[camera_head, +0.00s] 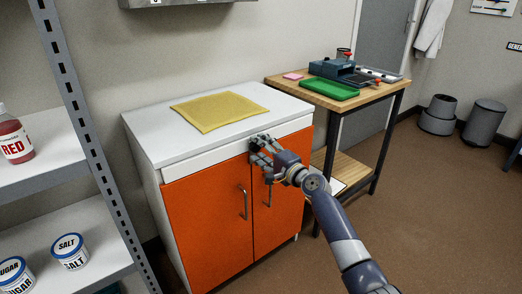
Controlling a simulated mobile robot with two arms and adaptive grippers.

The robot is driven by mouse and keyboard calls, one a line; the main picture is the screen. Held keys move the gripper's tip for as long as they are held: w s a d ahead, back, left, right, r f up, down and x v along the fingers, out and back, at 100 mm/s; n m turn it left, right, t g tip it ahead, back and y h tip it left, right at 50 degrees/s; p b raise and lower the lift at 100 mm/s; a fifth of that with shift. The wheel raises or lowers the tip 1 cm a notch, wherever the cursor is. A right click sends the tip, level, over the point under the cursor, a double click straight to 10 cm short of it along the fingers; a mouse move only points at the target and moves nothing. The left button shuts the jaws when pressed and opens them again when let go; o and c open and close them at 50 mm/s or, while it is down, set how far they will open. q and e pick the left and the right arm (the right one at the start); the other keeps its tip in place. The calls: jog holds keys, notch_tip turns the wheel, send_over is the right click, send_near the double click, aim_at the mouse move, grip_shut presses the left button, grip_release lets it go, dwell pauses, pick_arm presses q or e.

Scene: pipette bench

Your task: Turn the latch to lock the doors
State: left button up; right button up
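The white cabinet (150,150) has two orange doors, a left door (205,230) and a right door (285,215), and both look closed. The left door has a vertical handle (244,202) and the right door has one too (268,195). My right gripper (258,151) is at the top of the doors, near the seam between them and just under the white top edge. Its fingers point at the cabinet front. The latch cannot be made out; the gripper covers that spot. I cannot tell whether the fingers are closed on anything. My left gripper is out of view.
A yellow mat (220,110) lies on the cabinet top. A wooden bench (382,96) with a green tray (328,90) stands to the right. A metal shelf (95,165) with jars is at the left. Open brown floor (430,200) lies at the right.

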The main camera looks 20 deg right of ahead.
jog(key=v, duration=1.2)
dwell(0.4)
